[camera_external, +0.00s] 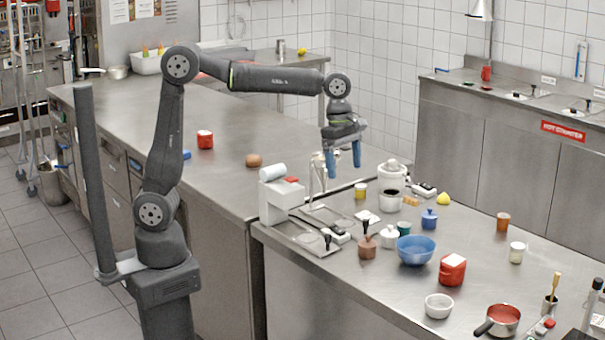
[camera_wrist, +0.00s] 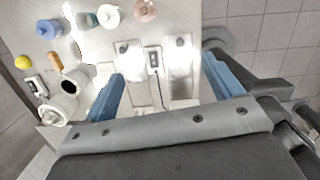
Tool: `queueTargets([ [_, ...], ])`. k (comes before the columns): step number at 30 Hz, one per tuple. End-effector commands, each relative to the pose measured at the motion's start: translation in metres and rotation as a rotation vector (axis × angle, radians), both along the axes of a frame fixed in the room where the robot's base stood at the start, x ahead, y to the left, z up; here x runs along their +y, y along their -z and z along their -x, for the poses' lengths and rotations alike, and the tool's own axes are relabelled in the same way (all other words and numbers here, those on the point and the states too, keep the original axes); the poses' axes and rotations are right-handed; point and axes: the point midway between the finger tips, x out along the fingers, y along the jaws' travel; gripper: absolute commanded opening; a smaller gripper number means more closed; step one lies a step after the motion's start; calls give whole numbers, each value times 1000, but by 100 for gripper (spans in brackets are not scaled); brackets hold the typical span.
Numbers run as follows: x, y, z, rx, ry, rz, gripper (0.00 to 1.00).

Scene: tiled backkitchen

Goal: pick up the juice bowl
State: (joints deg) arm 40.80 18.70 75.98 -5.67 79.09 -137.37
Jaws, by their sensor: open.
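No bowl here is marked as the juice bowl, so I cannot tell which one it is. A blue bowl (camera_external: 416,251) stands upright in the middle of the front steel counter. A smaller white bowl (camera_external: 438,306) stands nearer the camera, to its lower right. My gripper (camera_external: 343,163) is open and empty, high above the back left of this counter, up and to the left of both bowls. In the wrist view my gripper (camera_wrist: 160,68) shows two blue fingers spread apart with nothing held between them. I cannot make out either bowl clearly there.
A white coffee machine (camera_external: 283,198) stands below and left of my gripper. A white grinder (camera_external: 392,175), brown pot (camera_external: 367,247), white pot (camera_external: 390,236) and blue pot (camera_external: 429,219) stand around the blue bowl. A red canister (camera_external: 452,271) and red saucepan (camera_external: 503,320) are to the right.

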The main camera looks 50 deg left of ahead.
Motion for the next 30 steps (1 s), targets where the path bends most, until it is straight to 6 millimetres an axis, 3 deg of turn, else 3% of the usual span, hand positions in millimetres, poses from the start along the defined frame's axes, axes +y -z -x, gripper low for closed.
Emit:
queueTargets([
  [4,-15,1,-4,3,25,8,85],
  [7,-47,2,-13,9,74,30,85],
  [15,-172,16,-27,23,286,123,85],
  [21,-256,38,-18,34,440,191,85],
  [25,-292,50,-10,37,513,224,85],
  [30,-312,58,-2,39,558,244,85],
])
